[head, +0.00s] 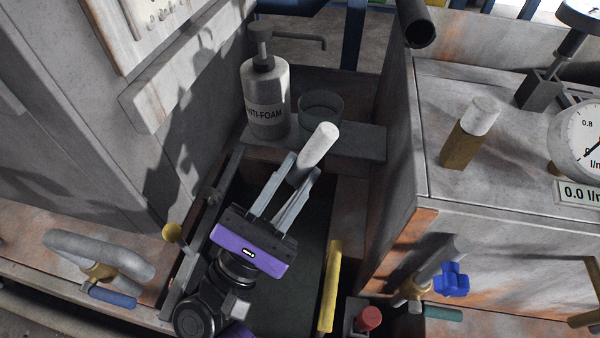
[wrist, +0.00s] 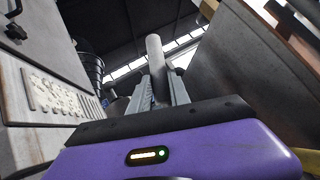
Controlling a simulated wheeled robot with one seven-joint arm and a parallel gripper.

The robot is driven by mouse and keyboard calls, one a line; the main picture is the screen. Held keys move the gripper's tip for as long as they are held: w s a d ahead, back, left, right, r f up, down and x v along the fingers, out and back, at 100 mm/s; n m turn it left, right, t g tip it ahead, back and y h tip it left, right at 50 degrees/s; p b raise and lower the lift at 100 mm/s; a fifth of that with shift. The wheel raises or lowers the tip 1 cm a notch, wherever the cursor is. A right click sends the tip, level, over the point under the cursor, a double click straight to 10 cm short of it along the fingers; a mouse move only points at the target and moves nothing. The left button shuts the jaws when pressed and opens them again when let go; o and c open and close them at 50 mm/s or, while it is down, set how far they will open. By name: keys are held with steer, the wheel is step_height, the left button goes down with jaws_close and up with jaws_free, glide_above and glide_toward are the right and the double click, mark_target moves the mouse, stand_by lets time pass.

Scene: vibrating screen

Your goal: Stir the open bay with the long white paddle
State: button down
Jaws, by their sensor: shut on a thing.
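My gripper (head: 286,190) is shut on a pale white cylindrical shaft (head: 318,146), which I take to be the long white paddle's handle. The shaft stands tilted between the two fingers, its rounded end pointing up and right in the head view. In the wrist view the shaft (wrist: 156,56) rises between the fingertips (wrist: 162,88). The lower part of the paddle is hidden behind my gripper and wrist. The open bay (head: 300,290) is the dark rectangular opening beneath my gripper. Its dark green-grey inside shows to the right of my wrist.
An ANTI-FOAM pump bottle (head: 266,100) and a dark glass beaker (head: 321,113) stand on the ledge behind the bay. A yellow bar (head: 330,285) lies along the bay's right side. A red knob (head: 369,318) is near the front. Tall metal walls flank both sides.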

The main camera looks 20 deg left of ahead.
steer(key=shift+s+a+f+b, duration=0.1)
steer(key=shift+a+f+b, duration=0.25)
steer(key=shift+f+b, duration=0.45)
steer(key=shift+s+a+f+b, duration=0.1)
steer(key=shift+a+f+b, duration=0.35)
steer(key=shift+f, duration=0.5)
steer(key=shift+s+a+f+b, duration=0.1)
steer(key=shift+a+f+b, duration=0.2)
steer(key=shift+f+b, duration=0.5)
steer(key=shift+f, duration=0.1)
steer(key=shift+w+d, duration=0.1)
